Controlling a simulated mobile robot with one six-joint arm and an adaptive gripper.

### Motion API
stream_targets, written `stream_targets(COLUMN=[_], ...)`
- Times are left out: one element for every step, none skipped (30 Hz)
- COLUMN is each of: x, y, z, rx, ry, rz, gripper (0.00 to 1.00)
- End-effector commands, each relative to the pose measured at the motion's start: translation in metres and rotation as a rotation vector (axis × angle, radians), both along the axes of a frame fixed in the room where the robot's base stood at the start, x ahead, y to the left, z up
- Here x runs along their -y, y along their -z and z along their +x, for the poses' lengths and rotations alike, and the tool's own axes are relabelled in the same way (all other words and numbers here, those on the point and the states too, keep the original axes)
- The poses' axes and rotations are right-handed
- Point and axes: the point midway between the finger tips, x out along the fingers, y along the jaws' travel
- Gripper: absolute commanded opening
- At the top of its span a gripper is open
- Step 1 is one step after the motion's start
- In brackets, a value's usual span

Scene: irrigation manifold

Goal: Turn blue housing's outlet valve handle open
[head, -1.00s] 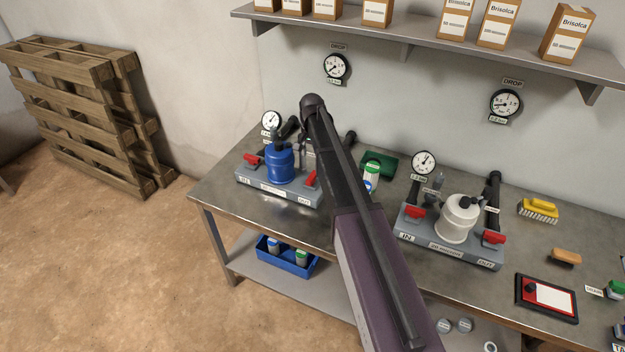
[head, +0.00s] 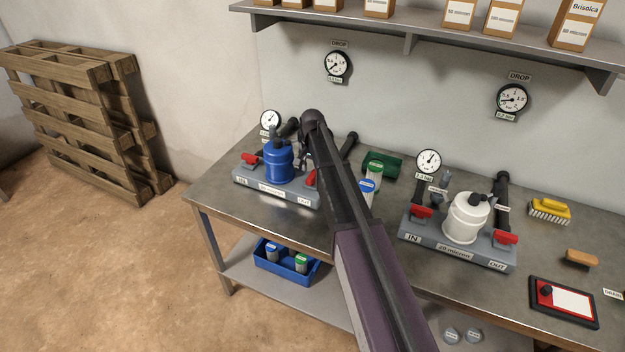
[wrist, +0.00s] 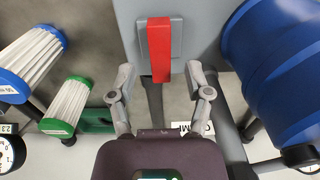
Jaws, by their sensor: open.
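The blue housing (head: 279,166) stands on a grey base at the left of the bench. Its outlet valve handle (head: 311,178) is red, on the OUT side, partly covered by my arm. In the wrist view the red handle (wrist: 160,50) is a long bar upright in the picture against the grey base, with the blue housing (wrist: 275,65) to its right. My gripper (wrist: 159,70) is open, one finger on each side of the handle's near end, with visible gaps.
A white housing (head: 466,218) with red handles is further right. Gauges hang on the wall below a shelf (head: 430,40).

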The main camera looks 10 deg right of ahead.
Motion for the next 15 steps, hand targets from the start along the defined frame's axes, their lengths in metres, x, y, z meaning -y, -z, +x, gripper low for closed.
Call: stream_targets(x=[0.000,0.000,0.000,0.000,0.000,0.000,0.000,0.000,0.000,0.000,0.000,0.000,0.001,0.001,0.001], y=[0.008,0.010,0.013,0.015,0.016,0.019,0.020,0.021,0.023,0.024,0.025,0.025,0.026,0.026,0.027], z=[0.000,0.000,0.000,0.000,0.000,0.000,0.000,0.000,0.000,0.000,0.000,0.000,0.000,0.000,0.000], rx=[0.000,0.000,0.000,0.000,0.000,0.000,0.000,0.000,0.000,0.000,0.000,0.000,0.000,0.000,0.000], ry=[0.000,0.000,0.000,0.000,0.000,0.000,0.000,0.000,0.000,0.000,0.001,0.001,0.001,0.001,0.001], rz=[0.000,0.000,0.000,0.000,0.000,0.000,0.000,0.000,0.000,0.000,0.000,0.000,0.000,0.000,0.000], gripper=[0.64,0.64,0.64,0.64,0.64,0.64,0.64,0.64,0.64,0.64,0.64,0.64,0.64,0.64,0.64])
